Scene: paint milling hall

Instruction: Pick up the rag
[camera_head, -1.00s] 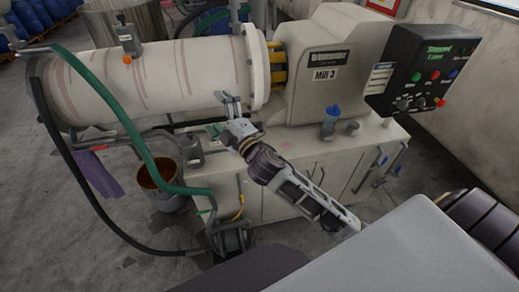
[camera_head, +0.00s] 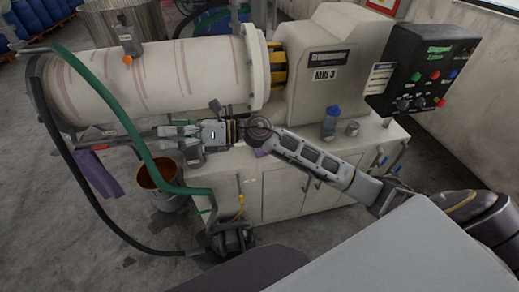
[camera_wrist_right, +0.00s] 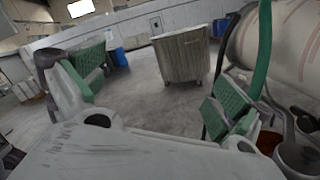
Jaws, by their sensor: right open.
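A purple, cloth-like piece (camera_head: 98,174) hangs below the left end of the mill's cylinder, behind the hoses; it may be the rag, but I cannot tell for sure. My right gripper (camera_head: 174,139) is in front of the cylinder's lower side, above the cabinet's left end, pointing left. It is to the right of the purple piece and apart from it. In the right wrist view the gripper (camera_wrist_right: 157,88) has its green-padded fingers wide apart with nothing between them. No rag is recognisable in that view. My left gripper is not in view.
The green hose (camera_head: 118,112) and black hose (camera_head: 66,158) curve past the gripper's left side. A bucket (camera_head: 158,177) stands below. A blue-topped bottle (camera_head: 331,120) and a small cup (camera_head: 352,129) stand on the cabinet (camera_head: 285,190). A metal vat (camera_wrist_right: 182,55) stands beyond.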

